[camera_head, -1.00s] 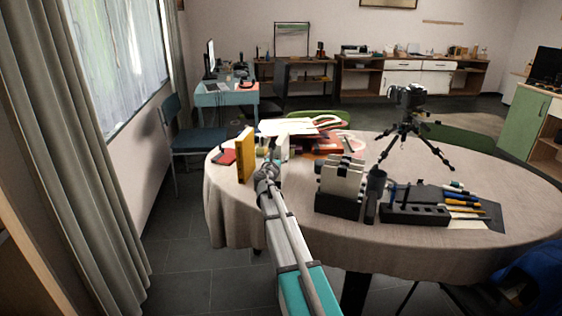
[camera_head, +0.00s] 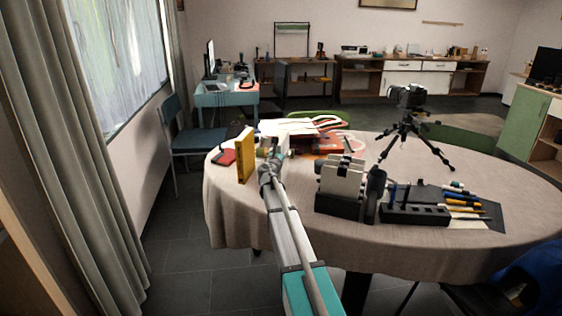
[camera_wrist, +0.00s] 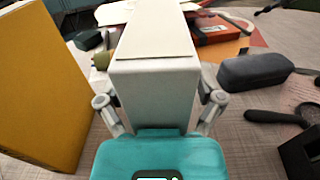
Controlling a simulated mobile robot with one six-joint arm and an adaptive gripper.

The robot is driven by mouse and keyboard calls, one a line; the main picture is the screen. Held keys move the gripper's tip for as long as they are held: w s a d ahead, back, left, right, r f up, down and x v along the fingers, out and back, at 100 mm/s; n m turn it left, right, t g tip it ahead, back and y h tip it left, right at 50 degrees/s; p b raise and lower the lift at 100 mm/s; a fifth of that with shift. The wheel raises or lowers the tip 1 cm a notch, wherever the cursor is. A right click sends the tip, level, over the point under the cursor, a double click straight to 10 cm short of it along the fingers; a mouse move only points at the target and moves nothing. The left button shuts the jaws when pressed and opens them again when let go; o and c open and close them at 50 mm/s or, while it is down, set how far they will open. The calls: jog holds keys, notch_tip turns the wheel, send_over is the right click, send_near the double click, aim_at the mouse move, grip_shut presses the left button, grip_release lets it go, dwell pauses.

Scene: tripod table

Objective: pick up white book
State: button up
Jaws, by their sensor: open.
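The white book (camera_wrist: 155,80) stands upright on the cloth-covered table, with its narrow side facing the wrist camera. My gripper (camera_wrist: 158,108) is open, with one finger on the left and one on the right of the book's near end. I cannot tell whether either finger touches it. In the head view my gripper (camera_head: 268,162) is over the left part of the table, and the book is partly hidden behind it.
A yellow book (camera_head: 246,155) stands upright close on the left; it also fills the left of the wrist view (camera_wrist: 40,85). A dark case (camera_wrist: 255,68) and a magnifying glass (camera_wrist: 285,115) lie to the right. A camera tripod (camera_head: 408,135) stands farther right on the table (camera_head: 400,250).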

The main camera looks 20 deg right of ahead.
aim_at(280, 144)
grip_shut()
dwell(0.4)
jog(key=shift+r, duration=0.1)
dwell(0.4)
notch_tip(280, 144, up, 3)
jog(key=p, duration=0.3)
jog(key=shift+r+p, duration=0.2)
jog(key=shift+p, duration=0.15)
jog(key=s+a+r+p, duration=0.1)
jog(key=s+r+p, duration=0.8)
jog(key=s, duration=0.5)
jog(key=shift+a+r, duration=0.2)
jog(key=shift+a, duration=0.2)
jog(key=shift+w, duration=0.1)
